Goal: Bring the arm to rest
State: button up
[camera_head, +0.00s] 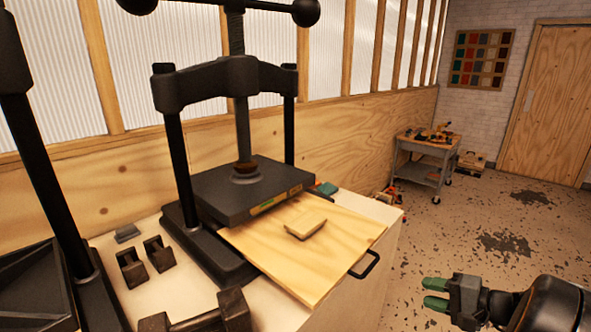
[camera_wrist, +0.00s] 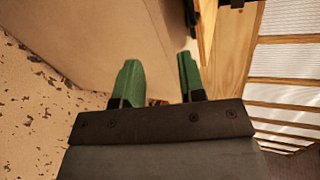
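My gripper (camera_head: 436,293) is at the lower right of the head view, out over the floor and to the right of the bench, apart from everything. Its two green fingers also show in the wrist view (camera_wrist: 160,82). They stand apart with nothing between them, so it is open and empty. The side of the bench (camera_wrist: 90,40) lies beyond the fingers in the wrist view.
A black press (camera_head: 240,190) stands on the pale bench (camera_head: 375,207). A wooden board (camera_head: 340,250) with a black handle (camera_head: 366,265) and a small wooden block (camera_head: 306,224) lies under its edge. Dark weights (camera_head: 131,267) sit at left. A cart (camera_head: 421,172) stands farther back. Speckled floor (camera_head: 460,215) is open.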

jog(key=s+a+f+n+g+h+p, duration=0.3)
jog(key=s+a+g+h, duration=0.3)
jog(key=s+a+g, duration=0.15)
jog(key=a+r+n+t+h+p, duration=0.1)
jog(key=a+r+n+h+p, duration=0.2)
jog(key=a+r+n, duration=0.5)
jog(key=shift+s+a+h, duration=0.35)
jog(key=shift+a+h, duration=0.05)
jog(key=shift+a, duration=0.8)
